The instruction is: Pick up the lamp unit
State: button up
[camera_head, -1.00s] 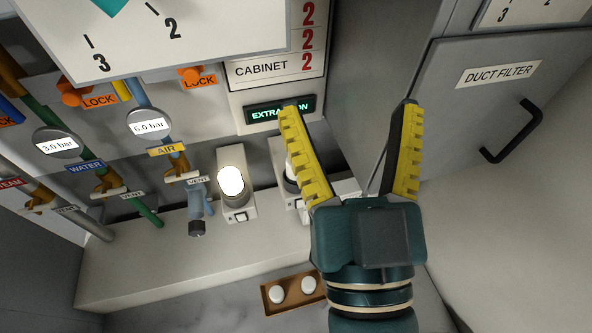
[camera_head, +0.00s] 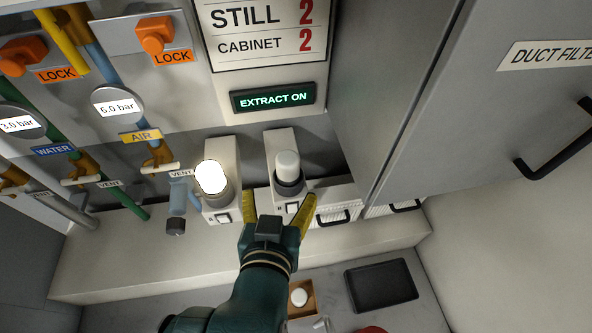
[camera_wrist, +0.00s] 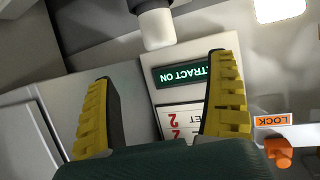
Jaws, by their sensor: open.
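Two lamp units stand side by side at the ledge in the head view. One has a white glowing lamp (camera_head: 212,178) on a pale base. The other has an unlit white lamp (camera_head: 287,164) with a dark collar on a similar base with a switch. My gripper (camera_head: 280,200) is open and empty, with its yellow fingers in front of the unlit unit's lower part. In the wrist view the unlit lamp (camera_wrist: 158,28) hangs at the top, beyond and between my gripper's fingers (camera_wrist: 162,72). The glowing lamp (camera_wrist: 279,10) is at the top right.
Pipes with an air gauge (camera_head: 117,103) and vent fittings stand left of the lamps. A grey cabinet (camera_head: 420,110) rises at the right. Below are a brown box (camera_head: 311,308) holding a white round piece, and a black tray (camera_head: 381,285). The ledge (camera_head: 120,255) is bare at left.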

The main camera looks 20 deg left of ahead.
aim_at(286, 171)
jog(key=p+x, duration=0.1)
jog(key=x, duration=0.6)
jog(key=shift+w, duration=0.3)
jog(key=p+x, duration=0.1)
jog(key=x, duration=0.2)
jog(key=f+x, duration=0.1)
jog(key=x, duration=0.2)
jog(key=shift+s+p, duration=0.1)
jog(key=shift+p, duration=0.25)
jog(key=shift+r, duration=0.1)
jog(key=c, duration=1.3)
notch_tip(286, 171, up, 10)
jog(key=shift+b, duration=0.8)
jog(key=shift+c, duration=0.2)
